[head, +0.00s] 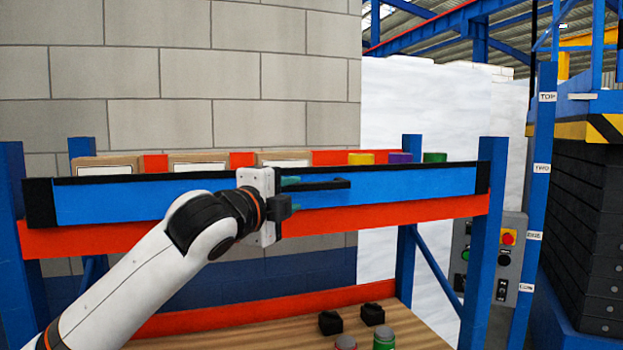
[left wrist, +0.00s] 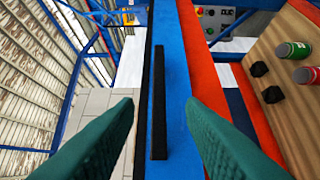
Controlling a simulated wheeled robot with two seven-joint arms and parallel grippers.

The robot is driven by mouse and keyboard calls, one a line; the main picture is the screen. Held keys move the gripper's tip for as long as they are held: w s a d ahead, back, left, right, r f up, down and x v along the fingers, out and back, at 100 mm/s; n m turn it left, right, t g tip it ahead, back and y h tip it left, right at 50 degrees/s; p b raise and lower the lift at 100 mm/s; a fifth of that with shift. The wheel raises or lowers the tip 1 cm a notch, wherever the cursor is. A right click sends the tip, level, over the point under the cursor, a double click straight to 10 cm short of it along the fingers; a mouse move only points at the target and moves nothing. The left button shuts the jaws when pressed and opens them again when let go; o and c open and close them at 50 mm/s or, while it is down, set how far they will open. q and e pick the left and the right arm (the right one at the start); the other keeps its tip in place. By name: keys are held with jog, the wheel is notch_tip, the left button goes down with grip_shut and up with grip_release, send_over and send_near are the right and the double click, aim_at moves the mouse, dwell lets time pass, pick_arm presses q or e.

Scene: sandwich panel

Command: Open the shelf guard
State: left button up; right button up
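The shelf guard (head: 400,186) is a long blue panel with black ends and a black top edge, lying across the front of the upper shelf. It also shows in the left wrist view (left wrist: 178,60). A black bar handle (head: 325,185) sits on its front face near the middle; it runs lengthwise in the left wrist view (left wrist: 159,105). My left gripper (head: 290,190) is in front of the guard at the handle's left end. Its teal fingers (left wrist: 160,108) are spread apart, one on each side of the handle, with visible gaps. My right gripper is not in view.
Black items (head: 330,322) and cans (head: 384,338) sit on the wooden lower shelf. A blue rack post (head: 485,240) and a control box (head: 490,255) are at right.

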aim_at(309, 186)
pick_arm(q)
jog(key=p+x, duration=0.3)
jog(key=x, duration=0.4)
jog(key=shift+w+d+r, duration=0.15)
jog(key=shift+w+d, duration=0.05)
jog(key=shift+w, duration=0.1)
jog(key=shift+w+d+p, duration=0.2)
jog(key=shift+w+p, duration=0.15)
jog(key=shift+w, duration=0.15)
grip_shut()
